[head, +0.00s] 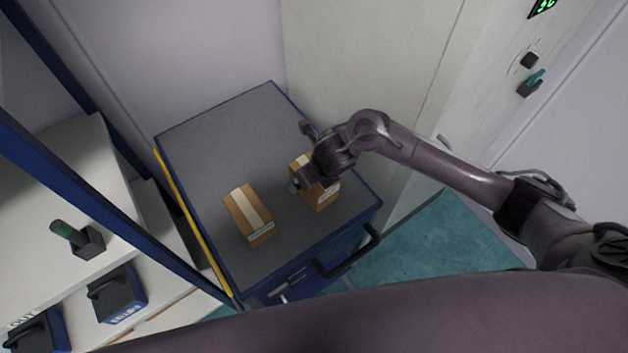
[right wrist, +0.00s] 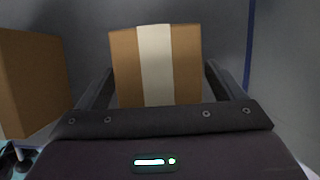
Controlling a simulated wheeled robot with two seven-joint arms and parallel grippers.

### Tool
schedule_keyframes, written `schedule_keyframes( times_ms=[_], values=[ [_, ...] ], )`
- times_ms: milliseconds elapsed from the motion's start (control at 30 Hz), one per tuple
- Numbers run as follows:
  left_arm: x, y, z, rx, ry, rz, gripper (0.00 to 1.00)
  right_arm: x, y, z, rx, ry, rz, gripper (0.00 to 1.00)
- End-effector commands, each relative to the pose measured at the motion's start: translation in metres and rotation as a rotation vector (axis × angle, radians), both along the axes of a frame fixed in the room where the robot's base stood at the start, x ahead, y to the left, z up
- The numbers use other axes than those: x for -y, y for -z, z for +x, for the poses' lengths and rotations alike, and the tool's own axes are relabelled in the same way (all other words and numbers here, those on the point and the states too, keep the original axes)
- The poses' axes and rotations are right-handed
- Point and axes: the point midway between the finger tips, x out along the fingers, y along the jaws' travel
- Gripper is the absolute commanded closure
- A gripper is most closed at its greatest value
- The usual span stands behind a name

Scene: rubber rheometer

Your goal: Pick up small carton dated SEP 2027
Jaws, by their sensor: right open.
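Two small brown cartons with pale tape stand on the grey top of a blue cart. The left carton (head: 249,215) has a white label on its near end; its print is too small to read. The right carton (head: 321,194) is partly hidden under my right gripper (head: 307,184). In the right wrist view, a taped carton (right wrist: 156,66) lies between the two open fingers of my right gripper (right wrist: 160,88), and the other carton (right wrist: 32,82) stands to the left. I cannot tell which carton bears SEP 2027. My left gripper is not in view.
The cart top (head: 215,150) is clear toward the back and left. A black handle (head: 348,254) is on the cart's near side.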

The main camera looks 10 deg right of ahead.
Motion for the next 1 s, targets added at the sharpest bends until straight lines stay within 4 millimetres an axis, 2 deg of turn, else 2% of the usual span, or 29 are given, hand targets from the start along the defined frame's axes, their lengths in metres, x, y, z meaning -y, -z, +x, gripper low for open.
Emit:
schedule_keyframes(
  times_ms=[467,900,1000],
  values=[
    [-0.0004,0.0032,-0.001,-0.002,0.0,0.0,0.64,0.0,0.0021,0.0,0.0,0.0,0.0,0.12],
    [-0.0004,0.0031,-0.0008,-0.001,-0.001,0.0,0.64,0.0001,0.002,0.0002,0.0,0.0,0.0,0.7],
    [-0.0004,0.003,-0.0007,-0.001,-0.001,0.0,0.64,-0.0002,0.001,0.0009,0.003,0.001,0.002,0.72]
  ],
)
